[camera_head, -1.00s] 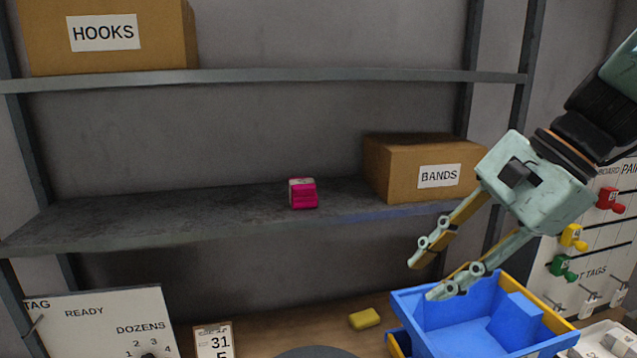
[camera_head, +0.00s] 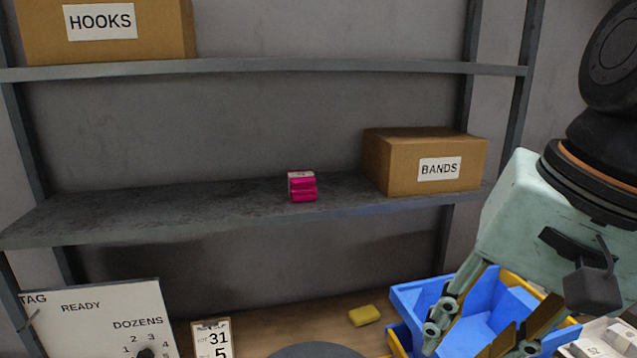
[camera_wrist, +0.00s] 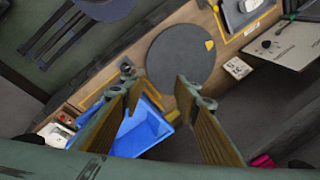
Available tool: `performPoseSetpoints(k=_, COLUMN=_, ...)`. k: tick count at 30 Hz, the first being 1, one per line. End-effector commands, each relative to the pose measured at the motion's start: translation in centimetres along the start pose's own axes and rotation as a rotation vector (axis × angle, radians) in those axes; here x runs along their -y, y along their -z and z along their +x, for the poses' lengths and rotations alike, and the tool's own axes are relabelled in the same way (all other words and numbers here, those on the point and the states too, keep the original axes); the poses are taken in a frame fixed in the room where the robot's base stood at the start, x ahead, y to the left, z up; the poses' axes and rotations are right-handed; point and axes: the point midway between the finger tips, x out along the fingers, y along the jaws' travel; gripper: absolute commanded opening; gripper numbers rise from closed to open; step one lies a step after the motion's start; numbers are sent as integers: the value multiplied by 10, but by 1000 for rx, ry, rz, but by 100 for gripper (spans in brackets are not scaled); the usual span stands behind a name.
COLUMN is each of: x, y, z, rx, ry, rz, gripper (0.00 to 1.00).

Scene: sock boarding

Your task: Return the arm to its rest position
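My gripper (camera_head: 468,345) is at the lower right of the head view, pointing down in front of the blue bin (camera_head: 408,300). In the wrist view my gripper (camera_wrist: 158,88) has its two fingers well apart, with nothing between them. The blue bin (camera_wrist: 150,128) shows partly behind the left finger there. The lower ends of the fingers are cut off or near the bottom edge in the head view.
A pink bundle (camera_head: 302,187) sits on the middle shelf (camera_head: 150,215), left of the BANDS box (camera_head: 400,165). The HOOKS box (camera_head: 160,30) is on the upper shelf. A yellow block (camera_head: 364,315) lies on the bench beside the bin. A round dark disc (camera_wrist: 180,58) lies on the bench.

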Motion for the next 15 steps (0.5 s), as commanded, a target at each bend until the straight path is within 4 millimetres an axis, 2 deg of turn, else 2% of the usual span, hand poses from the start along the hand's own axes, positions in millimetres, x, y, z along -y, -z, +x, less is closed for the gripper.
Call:
performPoseSetpoints(k=6, x=-24, y=-15, z=-7, rx=-68, ry=-49, rz=-228, gripper=29)
performPoseSetpoints(k=15, x=-51, y=-24, z=-16, rx=-136, ry=-119, rz=-488, gripper=29)
